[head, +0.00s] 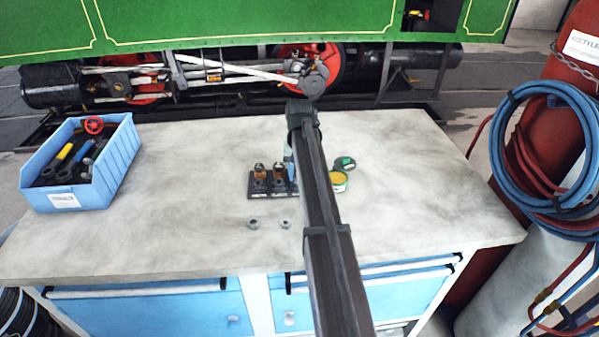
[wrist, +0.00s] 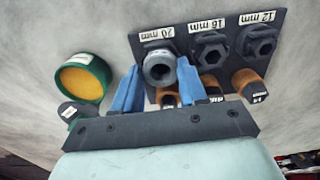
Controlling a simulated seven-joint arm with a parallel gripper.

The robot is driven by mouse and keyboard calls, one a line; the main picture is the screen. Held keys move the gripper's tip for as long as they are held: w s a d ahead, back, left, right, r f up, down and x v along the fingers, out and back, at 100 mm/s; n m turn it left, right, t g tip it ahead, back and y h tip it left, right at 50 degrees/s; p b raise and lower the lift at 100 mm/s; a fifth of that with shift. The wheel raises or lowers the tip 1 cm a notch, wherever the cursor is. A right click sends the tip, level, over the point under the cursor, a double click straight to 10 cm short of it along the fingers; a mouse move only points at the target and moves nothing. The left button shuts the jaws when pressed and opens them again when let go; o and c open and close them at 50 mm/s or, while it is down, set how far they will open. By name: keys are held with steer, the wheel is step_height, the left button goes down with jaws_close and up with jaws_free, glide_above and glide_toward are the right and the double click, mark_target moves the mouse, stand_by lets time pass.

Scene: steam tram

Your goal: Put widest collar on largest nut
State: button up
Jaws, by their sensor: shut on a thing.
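My gripper (wrist: 159,72) has its blue fingers shut on a light grey metal collar (wrist: 159,68), over the "20 mm" place of a dark board (wrist: 222,28). The largest nut lies under the collar and is mostly hidden; I cannot tell whether the collar is around it or just above it. Dark hex nuts show at the "16 mm" (wrist: 211,48) and "12 mm" (wrist: 257,42) places. In the head view my arm hides the board's right end and the fingertips. Two loose collars, one left (head: 252,223) and one right (head: 285,223), lie in front of the board.
Orange-brown capped pieces (wrist: 250,83) stand along the board. A green tin with yellow contents (head: 338,179) and a dark green lid (head: 345,163) stand right of it. A blue bin of tools (head: 115,165) is at the left. The worktop's right side is clear.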

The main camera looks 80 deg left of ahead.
steer(key=shift+f, duration=0.15)
stand_by(0.5)
steer(key=o, duration=1.1)
steer(key=shift+o, duration=0.8)
step_height(320, 180, up, 7)
stand_by(0.9)
